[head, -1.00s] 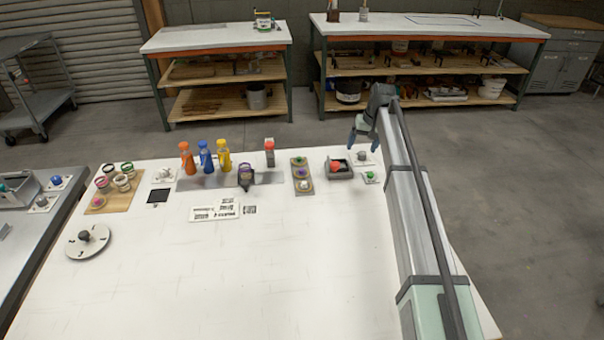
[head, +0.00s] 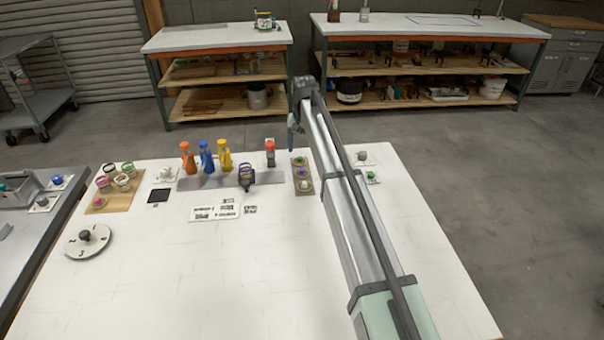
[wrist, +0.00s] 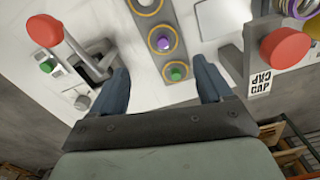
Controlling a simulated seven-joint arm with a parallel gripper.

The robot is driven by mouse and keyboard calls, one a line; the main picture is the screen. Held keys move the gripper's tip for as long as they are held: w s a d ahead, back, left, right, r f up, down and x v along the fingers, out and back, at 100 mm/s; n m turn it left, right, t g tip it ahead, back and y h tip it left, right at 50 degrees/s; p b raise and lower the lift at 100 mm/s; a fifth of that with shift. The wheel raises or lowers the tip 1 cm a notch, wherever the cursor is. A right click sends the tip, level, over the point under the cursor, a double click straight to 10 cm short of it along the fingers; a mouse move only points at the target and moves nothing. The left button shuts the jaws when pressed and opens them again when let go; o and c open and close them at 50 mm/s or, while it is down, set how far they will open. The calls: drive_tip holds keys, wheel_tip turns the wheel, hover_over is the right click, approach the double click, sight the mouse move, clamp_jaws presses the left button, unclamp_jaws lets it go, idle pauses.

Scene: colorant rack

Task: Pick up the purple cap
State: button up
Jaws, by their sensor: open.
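The purple cap (head: 302,172) sits in the middle of a narrow grey strip (head: 311,191), between a green cap (head: 299,161) and a white one (head: 304,185). In the wrist view the purple cap (wrist: 163,43) lies in a yellow-ringed seat, with the green cap (wrist: 177,73) closer to me. My gripper (head: 295,125) is open and empty, above the table's far edge just beyond the strip. In the wrist view its fingers (wrist: 161,68) stand apart, with the green cap between them in the picture and the purple cap past the tips.
A red knob (wrist: 45,30) rises on the other side in the wrist view. Orange (head: 188,158), blue (head: 206,157) and yellow (head: 224,157) bottles stand further left. The table's front (head: 220,270) is clear.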

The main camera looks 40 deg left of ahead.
hover_over(302, 169)
drive_tip(key=f, duration=0.4)
drive_tip(key=shift+w+d+f, duration=0.1)
drive_tip(key=shift+d+f, duration=0.1)
drive_tip(key=shift+d, duration=0.05)
drive_tip(key=shift+a+f, duration=0.2)
drive_tip(key=shift+f, duration=2.4)
drive_tip(key=shift+c, duration=0.4)
drive_tip(key=c, duration=1)
drive_tip(key=shift+r, duration=0.1)
